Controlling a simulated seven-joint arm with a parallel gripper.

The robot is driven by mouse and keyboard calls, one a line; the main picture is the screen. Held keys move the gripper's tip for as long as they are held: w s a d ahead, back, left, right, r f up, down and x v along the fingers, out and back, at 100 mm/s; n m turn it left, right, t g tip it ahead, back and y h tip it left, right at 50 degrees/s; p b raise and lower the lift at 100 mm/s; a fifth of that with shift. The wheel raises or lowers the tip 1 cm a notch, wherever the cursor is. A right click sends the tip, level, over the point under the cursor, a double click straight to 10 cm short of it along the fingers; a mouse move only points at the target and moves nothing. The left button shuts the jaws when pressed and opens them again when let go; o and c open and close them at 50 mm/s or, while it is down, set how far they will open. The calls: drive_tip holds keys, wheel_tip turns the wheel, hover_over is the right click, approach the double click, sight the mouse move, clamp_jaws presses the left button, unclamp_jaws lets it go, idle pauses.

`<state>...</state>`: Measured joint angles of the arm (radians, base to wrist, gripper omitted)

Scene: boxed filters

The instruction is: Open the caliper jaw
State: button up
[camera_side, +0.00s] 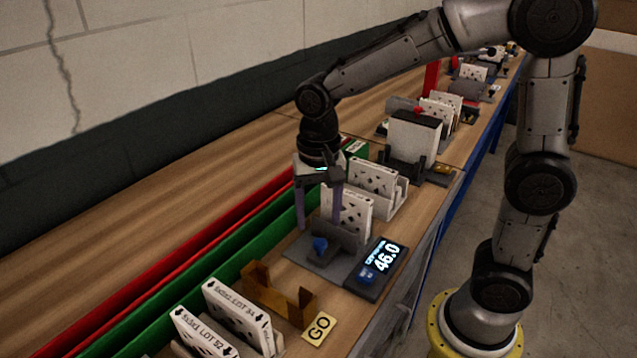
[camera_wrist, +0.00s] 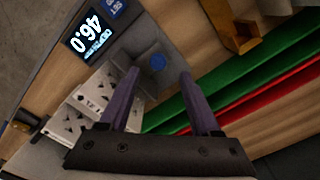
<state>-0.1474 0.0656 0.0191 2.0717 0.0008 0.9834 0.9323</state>
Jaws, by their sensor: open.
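The caliper is a grey fixture (camera_side: 300,251) with a raised block and a blue knob (camera_side: 320,243). Its lit display (camera_side: 378,262) reads 46.0; the display (camera_wrist: 87,35) also shows in the wrist view. A white perforated filter (camera_side: 346,212) stands upright just behind the raised block; I cannot tell whether the jaw touches it. My gripper (camera_side: 319,226) is open and empty, pointing down above the caliper. In the wrist view, the blue knob (camera_wrist: 158,62) lies between the two purple fingertips, with no visible contact.
Green (camera_side: 250,232) and red (camera_side: 205,247) rails run along the left. More filters (camera_side: 374,181) stand in a rack behind.

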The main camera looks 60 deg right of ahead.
sight(319, 243)
wheel_tip(319, 243, up, 8)
idle(0.5)
drive_tip(key=s+d+r+t, duration=0.3)
drive_tip(key=s+r, duration=0.1)
drive_tip(key=s, duration=0.5)
drive_tip(key=s+d+f+n+t, duration=0.1)
drive_tip(key=s+f+n+t, duration=0.1)
drive_tip(key=s+f+n, duration=0.3)
drive_tip(key=n, duration=0.4)
drive_tip(key=shift+s+d+f+t, duration=0.3)
drive_tip(key=shift+s+f, duration=0.05)
drive_tip(key=shift+f, duration=0.05)
